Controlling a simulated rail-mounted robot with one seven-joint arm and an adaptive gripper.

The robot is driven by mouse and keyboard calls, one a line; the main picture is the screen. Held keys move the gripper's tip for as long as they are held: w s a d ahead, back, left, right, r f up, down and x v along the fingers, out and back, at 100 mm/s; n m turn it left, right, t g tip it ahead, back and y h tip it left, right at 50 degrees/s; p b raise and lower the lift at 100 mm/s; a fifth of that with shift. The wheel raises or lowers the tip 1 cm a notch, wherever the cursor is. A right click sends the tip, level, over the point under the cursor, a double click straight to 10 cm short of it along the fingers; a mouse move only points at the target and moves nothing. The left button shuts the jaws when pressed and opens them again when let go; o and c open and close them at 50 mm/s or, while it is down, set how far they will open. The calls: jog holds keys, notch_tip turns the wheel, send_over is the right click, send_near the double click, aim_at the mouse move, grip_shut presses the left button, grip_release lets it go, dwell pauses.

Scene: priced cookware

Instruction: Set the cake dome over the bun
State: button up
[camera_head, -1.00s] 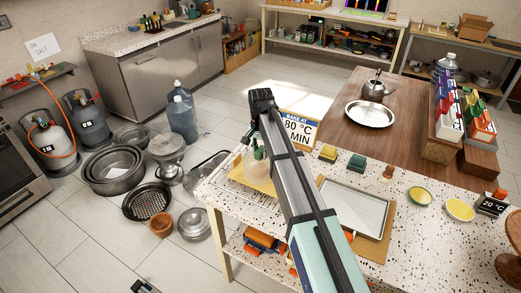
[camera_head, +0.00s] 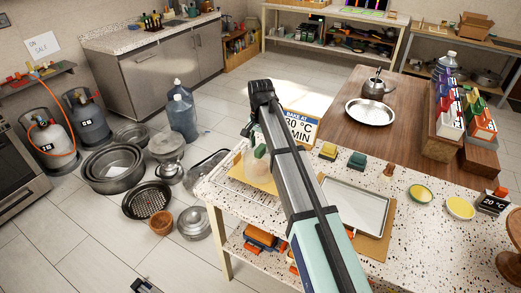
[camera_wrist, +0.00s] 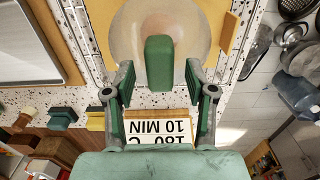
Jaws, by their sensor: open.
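The clear cake dome (camera_wrist: 125,35) stands on a yellow-tan board (camera_wrist: 88,22) in the wrist view, with its green knob (camera_wrist: 159,62) toward the camera. My gripper (camera_wrist: 159,80) is open, with one finger on each side of the knob and slightly short of it; I see no clear contact. In the head view the dome (camera_head: 250,166) is on the near table's left end, partly hidden by my arm. A faint pinkish-brown patch shows through the dome behind the knob; I cannot tell whether it is the bun.
A bake sign (camera_head: 299,128) stands close behind the dome. A metal tray (camera_head: 354,207), yellow (camera_head: 328,151) and green (camera_head: 357,160) blocks and a small brown peg (camera_head: 388,171) lie to the right. A round plate (camera_head: 370,112) and kettle (camera_head: 374,88) are on the brown table.

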notch_tip(320, 180, up, 10)
jog(key=b, duration=0.2)
